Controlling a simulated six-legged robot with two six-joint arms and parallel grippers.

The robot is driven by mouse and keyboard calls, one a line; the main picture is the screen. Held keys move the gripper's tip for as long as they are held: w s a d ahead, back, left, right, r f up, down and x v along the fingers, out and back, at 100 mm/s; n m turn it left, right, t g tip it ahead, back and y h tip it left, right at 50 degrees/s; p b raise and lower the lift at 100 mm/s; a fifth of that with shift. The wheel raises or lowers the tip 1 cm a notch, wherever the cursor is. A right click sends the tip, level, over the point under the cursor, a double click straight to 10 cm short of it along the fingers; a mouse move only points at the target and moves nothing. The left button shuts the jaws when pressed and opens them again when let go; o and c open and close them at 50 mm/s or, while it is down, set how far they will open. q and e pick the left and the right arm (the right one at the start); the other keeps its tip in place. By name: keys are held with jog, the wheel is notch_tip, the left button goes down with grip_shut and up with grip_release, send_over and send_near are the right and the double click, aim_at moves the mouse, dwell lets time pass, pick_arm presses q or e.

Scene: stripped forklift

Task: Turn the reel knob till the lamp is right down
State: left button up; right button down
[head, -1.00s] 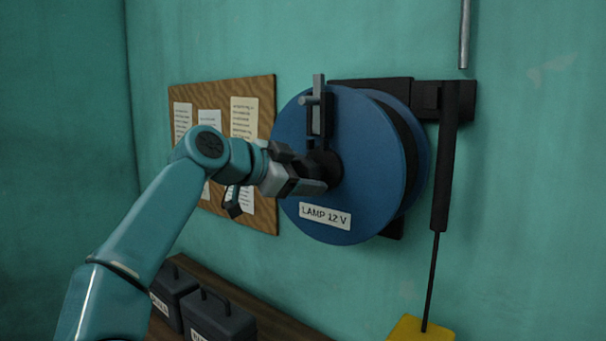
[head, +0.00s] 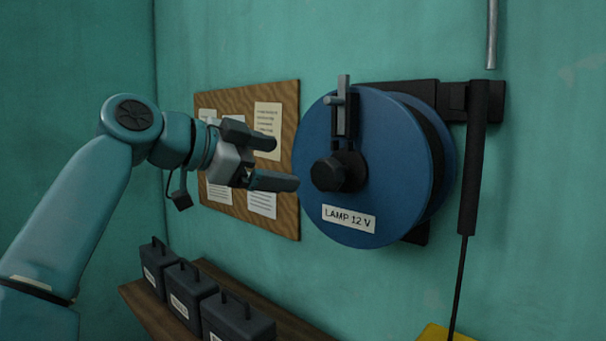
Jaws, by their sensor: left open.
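The blue reel (head: 385,200) is mounted on the wall, with a "LAMP 12 V" label on its face. Its dark round knob (head: 338,172) sticks out from the middle. A crank arm with a grey peg (head: 342,105) points up above the knob. My left gripper (head: 285,164) is open and empty, to the left of the knob and apart from it, its fingers pointing at it. A yellow thing (head: 445,333) shows at the bottom edge under a dark cord (head: 457,285); whether it is the lamp I cannot tell. My right gripper is not in view.
A cork board (head: 288,215) with papers hangs behind my left gripper. Several dark boxes with handles (head: 190,295) stand on a wooden shelf (head: 270,318) below. A black bracket and sleeve (head: 475,160) sit right of the reel.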

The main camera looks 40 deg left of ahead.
pick_arm(q)
jog(key=v, duration=0.3)
jog(key=shift+s+r, duration=0.1)
jog(key=shift+s, duration=0.25)
dwell(0.3)
